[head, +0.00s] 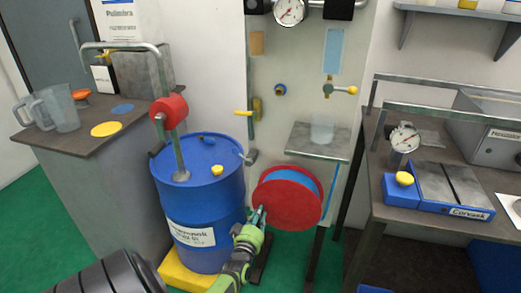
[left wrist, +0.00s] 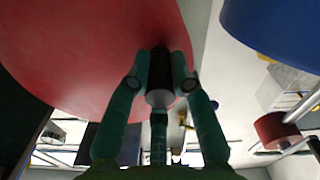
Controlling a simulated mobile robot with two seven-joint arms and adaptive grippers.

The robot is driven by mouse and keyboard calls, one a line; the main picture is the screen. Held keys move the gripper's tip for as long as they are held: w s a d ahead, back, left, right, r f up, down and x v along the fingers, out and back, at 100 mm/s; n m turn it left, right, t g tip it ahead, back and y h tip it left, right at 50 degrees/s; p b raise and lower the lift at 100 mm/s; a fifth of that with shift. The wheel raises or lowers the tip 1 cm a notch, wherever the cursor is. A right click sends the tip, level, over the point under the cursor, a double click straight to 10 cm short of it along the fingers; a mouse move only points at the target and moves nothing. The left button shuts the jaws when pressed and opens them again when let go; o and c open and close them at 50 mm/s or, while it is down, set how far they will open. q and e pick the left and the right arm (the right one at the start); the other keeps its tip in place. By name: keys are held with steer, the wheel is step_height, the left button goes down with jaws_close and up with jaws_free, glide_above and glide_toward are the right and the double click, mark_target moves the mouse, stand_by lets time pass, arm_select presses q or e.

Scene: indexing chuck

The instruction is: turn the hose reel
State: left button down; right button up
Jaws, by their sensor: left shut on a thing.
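The hose reel (head: 285,206) has a red round side plate with blue hose wound behind it. It stands low at the front of the light wall panel, right of the blue drum. In the left wrist view its red disc (left wrist: 85,55) fills the upper left. A dark cylindrical handle (left wrist: 160,88) sticks out near the disc's edge. My left gripper (head: 260,214) is at the reel's lower left rim, with its green fingers closed around the handle. In the head view the gripper hides the handle. My right gripper is not seen.
The blue drum (head: 205,200) with a red-handled pump stands close left of my left gripper, on a yellow base (head: 185,277). A small metal shelf (head: 318,142) juts out above the reel. A workbench (head: 430,222) stands at right.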

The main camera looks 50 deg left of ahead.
arm_select(q)
steer(key=shift+a+r+m, duration=0.1)
steer(key=shift+r+m, duration=0.3)
steer(key=c, duration=1.1)
jaws_free()
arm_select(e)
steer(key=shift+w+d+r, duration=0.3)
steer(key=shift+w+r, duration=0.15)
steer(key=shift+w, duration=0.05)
arm_select(q)
steer(key=shift+s, duration=0.1)
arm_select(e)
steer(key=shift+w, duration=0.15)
arm_select(q)
steer(key=v, duration=1.2)
